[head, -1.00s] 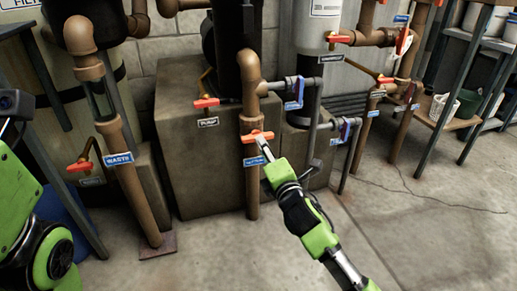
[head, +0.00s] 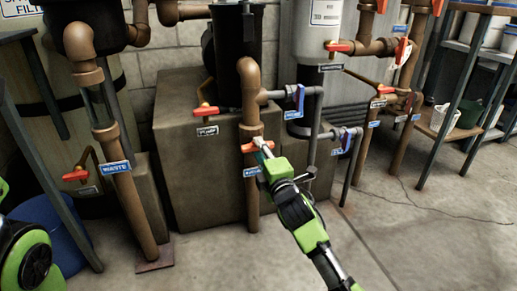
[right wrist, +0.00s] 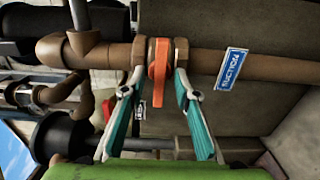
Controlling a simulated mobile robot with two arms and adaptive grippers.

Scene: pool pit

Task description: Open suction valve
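The suction valve's orange handle (head: 255,146) sits on a brown vertical pipe, just above a blue label (head: 252,171). That label reads SUCTION in the right wrist view (right wrist: 231,76). The orange handle (right wrist: 160,70) there lies across the pipe between two brown collars. My right gripper (head: 262,153) is at the handle's right part. In the right wrist view its two teal fingers are apart (right wrist: 157,92), one on each side of the handle's end, with visible gaps. Contact is not clear. My left gripper is out of view; only part of that green arm shows at the left edge.
Other orange handles sit close by: one by the PUMP label (head: 206,110), one by the WASTE pipe (head: 76,175). Blue-handled valves (head: 298,98) stand to the right. A grey box (head: 195,165) is behind the pipe.

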